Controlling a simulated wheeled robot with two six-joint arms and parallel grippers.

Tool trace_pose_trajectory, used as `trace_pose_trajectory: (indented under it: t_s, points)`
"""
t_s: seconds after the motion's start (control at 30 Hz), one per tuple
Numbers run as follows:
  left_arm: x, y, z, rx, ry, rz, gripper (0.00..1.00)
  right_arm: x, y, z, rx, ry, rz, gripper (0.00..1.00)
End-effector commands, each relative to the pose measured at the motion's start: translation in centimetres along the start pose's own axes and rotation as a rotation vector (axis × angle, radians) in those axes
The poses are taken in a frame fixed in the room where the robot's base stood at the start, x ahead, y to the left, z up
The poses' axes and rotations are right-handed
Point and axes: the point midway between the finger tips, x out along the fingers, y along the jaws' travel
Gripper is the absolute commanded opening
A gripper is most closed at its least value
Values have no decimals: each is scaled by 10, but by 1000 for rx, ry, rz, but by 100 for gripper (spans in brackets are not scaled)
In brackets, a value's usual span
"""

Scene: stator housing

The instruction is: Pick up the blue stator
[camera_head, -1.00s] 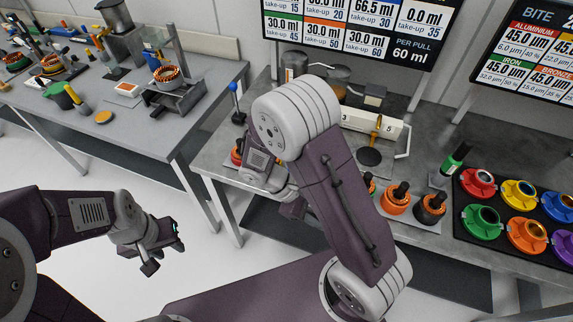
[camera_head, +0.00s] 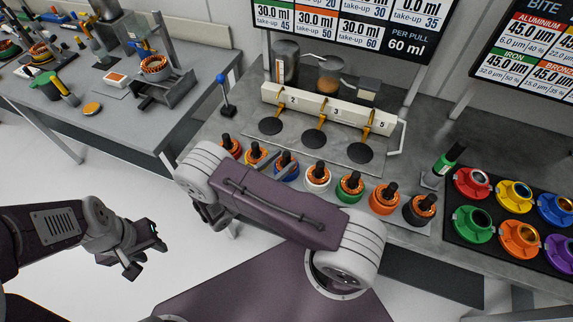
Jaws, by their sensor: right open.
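The blue stator (camera_head: 287,171) stands upright in a row of coloured stators on the bench, between a yellow one (camera_head: 255,158) and a white one (camera_head: 317,180). It has a copper-coloured winding and a dark post on top; my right arm partly covers its lower side. My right gripper (camera_head: 212,216) is mostly hidden behind my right arm, left of the row and apart from the blue stator; its fingers are hard to make out. My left gripper (camera_head: 147,259) is open and empty over the floor at lower left, away from the bench.
A white dispenser (camera_head: 330,112) with yellow levers stands behind the row. Green, orange and black stators continue right. A dark tray (camera_head: 484,216) holds several coloured housings. A green-topped bottle (camera_head: 444,165) stands between. A second bench (camera_head: 120,128) is at left.

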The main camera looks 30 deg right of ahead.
Motion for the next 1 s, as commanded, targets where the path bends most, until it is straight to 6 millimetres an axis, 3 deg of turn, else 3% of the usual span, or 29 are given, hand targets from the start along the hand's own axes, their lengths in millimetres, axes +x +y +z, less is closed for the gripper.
trace_pose_trajectory:
  t_s: [0.13,0.23,0.53,0.7,1.0]
  points:
    - [-17,0,-2,0,0,0,36,26,-6,11,-3,0,-7,47]
    - [-18,0,-2,0,0,0,36,42,-6,8,-1,1,-6,47]
    - [-18,0,-2,0,0,0,36,50,-5,6,0,1,-2,47]
    - [-18,0,-2,0,0,0,36,50,-5,6,0,1,-2,0]
    - [-18,0,-2,0,0,0,36,49,-5,6,0,1,-2,0]
